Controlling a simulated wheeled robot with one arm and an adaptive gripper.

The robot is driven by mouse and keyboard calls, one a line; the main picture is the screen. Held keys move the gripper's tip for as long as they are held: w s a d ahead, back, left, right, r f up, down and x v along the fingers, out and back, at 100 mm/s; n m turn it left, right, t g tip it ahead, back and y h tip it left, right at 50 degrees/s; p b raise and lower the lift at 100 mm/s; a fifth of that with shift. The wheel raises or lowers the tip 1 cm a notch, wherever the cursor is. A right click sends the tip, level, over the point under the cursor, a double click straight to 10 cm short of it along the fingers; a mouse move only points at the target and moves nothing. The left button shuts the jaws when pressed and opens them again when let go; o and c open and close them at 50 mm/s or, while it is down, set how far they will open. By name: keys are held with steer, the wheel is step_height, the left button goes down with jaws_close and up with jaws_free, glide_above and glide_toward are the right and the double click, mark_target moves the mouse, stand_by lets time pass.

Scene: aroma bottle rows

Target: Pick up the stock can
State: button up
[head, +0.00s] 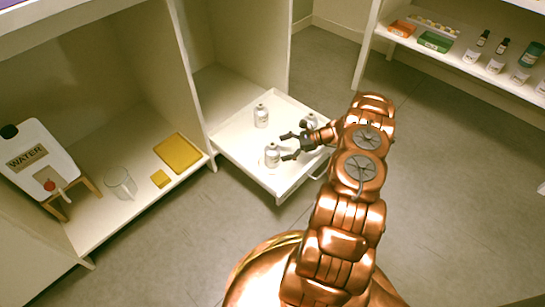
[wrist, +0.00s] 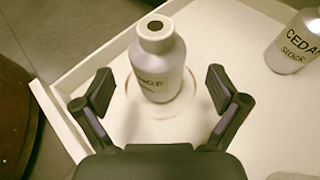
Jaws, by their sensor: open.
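Three pale metallic cans with narrow necks stand upright in a pulled-out white drawer (head: 240,155). The near can (head: 272,156) is just ahead of my gripper (head: 286,146). In the wrist view a can (wrist: 158,65) stands between and slightly beyond the two spread fingers (wrist: 160,92), apart from both; its label is only partly readable. Another can (wrist: 296,42), at the right of the wrist view, reads "CEDAR" and "stock", cut off by the frame edge. My gripper is open and empty.
The drawer's low rim (wrist: 85,75) runs close by the near can. Left of it, a shelf holds a water dispenser (head: 40,160), a clear beaker (head: 120,183) and a yellow tray (head: 178,153). Shelves with small bottles (head: 496,57) stand at upper right. Floor between is clear.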

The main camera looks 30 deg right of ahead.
mark_target(272, 153)
steer(key=b+x, duration=0.1)
steer(key=x, duration=0.1)
steer(key=f+b+x, duration=0.1)
steer(key=x, duration=0.1)
steer(key=shift+s, duration=0.15)
steer(key=shift+w+a+f, duration=0.1)
steer(key=shift+w+a, duration=0.1)
steer(key=shift+a, duration=0.2)
steer(key=shift+c, duration=0.2)
steer(key=c, duration=1.6)
